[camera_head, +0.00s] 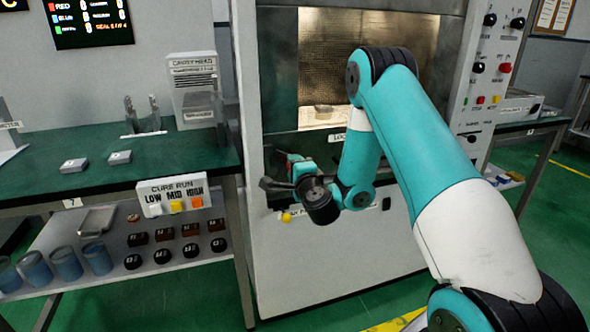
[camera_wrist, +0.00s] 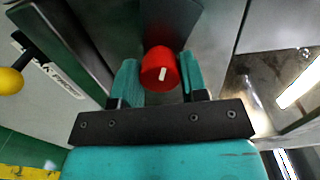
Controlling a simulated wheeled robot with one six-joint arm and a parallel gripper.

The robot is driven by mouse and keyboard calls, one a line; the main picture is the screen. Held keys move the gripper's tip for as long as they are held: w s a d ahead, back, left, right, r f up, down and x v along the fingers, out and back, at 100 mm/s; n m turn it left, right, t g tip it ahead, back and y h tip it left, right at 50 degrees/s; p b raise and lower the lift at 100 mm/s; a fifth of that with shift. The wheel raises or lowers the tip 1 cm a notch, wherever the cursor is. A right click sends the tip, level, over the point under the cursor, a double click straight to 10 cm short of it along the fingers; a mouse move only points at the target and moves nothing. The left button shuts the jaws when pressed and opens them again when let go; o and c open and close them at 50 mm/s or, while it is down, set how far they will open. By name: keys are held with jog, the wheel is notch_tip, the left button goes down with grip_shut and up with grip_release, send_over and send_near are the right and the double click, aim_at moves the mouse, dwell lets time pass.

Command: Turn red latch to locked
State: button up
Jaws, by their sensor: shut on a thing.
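The red latch (camera_wrist: 160,70) is a round red knob with a short white mark, seen in the wrist view between the two teal fingers of my gripper (camera_wrist: 159,82). The fingers are closed on its left and right sides. The white mark stands nearly upright in that view. In the head view my gripper (camera_head: 294,168) is at the front of the cabinet, below the chamber window and left of a partly hidden label (camera_head: 338,138) beginning "LOC". My arm hides part of the cabinet front there, and I cannot make out the latch's setting.
A yellow ball handle (camera_head: 287,217) sits below my gripper on the cabinet (camera_head: 330,270); it also shows in the wrist view (camera_wrist: 10,80). A green-topped bench (camera_head: 150,165) with a "CURE RUN" button box (camera_head: 173,194) stands at the left. A control panel (camera_head: 490,70) is at the right.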

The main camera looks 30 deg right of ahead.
jog(key=shift+f+m, duration=0.1)
jog(key=shift+m, duration=0.7)
jog(key=shift+s, duration=0.1)
jog(key=o, duration=0.9)
jog(key=shift+o, duration=0.2)
